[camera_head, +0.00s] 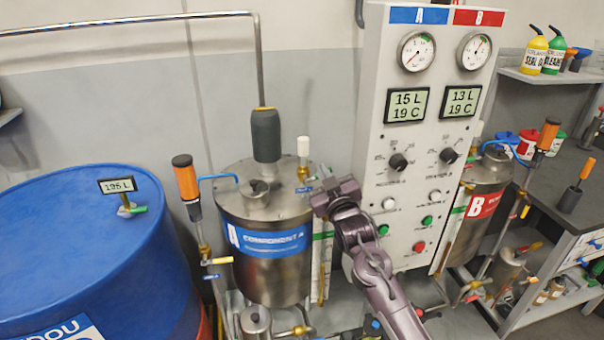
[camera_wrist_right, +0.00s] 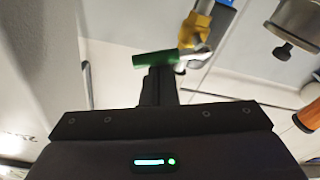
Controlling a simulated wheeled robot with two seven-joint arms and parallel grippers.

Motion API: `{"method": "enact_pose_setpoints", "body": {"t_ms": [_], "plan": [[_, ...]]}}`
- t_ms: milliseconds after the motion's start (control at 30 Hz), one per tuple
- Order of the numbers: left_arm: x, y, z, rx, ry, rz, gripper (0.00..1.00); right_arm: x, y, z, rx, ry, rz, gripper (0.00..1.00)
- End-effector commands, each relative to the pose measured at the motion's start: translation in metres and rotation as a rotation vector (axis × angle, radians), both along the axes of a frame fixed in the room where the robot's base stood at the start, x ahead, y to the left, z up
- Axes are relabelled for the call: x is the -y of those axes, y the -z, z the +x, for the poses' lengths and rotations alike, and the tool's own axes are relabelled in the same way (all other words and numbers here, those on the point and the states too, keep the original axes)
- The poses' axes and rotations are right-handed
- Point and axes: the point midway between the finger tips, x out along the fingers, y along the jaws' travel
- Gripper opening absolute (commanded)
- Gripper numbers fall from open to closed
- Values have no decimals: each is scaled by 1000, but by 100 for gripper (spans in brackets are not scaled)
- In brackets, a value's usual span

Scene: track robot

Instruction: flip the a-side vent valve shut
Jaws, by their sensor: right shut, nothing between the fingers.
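The A tank (camera_head: 265,240) is a steel drum with a blue component A band, left of the gauge panel. On its lid's right side stands a brass fitting (camera_head: 303,172) with a white cap, which appears to be the vent. In the right wrist view a green lever handle (camera_wrist_right: 152,60) extends left from a brass valve body (camera_wrist_right: 196,34). My right gripper (camera_head: 322,199) is at the right edge of the lid, close to this fitting. Its shut, empty fingertips (camera_wrist_right: 158,76) are right at the green handle; contact is unclear. The handle is not clearly visible in the head view.
The gauge panel (camera_head: 418,150) stands close right of my gripper. A dark grey cylinder (camera_head: 265,135) with a pipe rises from the lid, and an orange-handled part (camera_head: 186,178) stands left. A blue drum (camera_head: 80,230) fills the far left. The B tank (camera_head: 485,190) is beyond the panel.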

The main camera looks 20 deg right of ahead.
Motion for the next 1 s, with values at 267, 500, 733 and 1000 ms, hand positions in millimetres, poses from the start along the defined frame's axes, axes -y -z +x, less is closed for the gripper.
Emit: {"method": "enact_pose_setpoints", "body": {"t_ms": [267,500,733,1000], "plan": [[0,1,0,0,0,0,56,5,6,-1,30,1,150,0],[0,-5,0,0,0,0,56,5,-1,1,30,0,147,0],[0,-34,0,0,0,0,56,6,-37,12,31,0,149,0],[-3,-8,-3,-3,1,4,56,-2,-20,-37,27,1,149,0]]}}
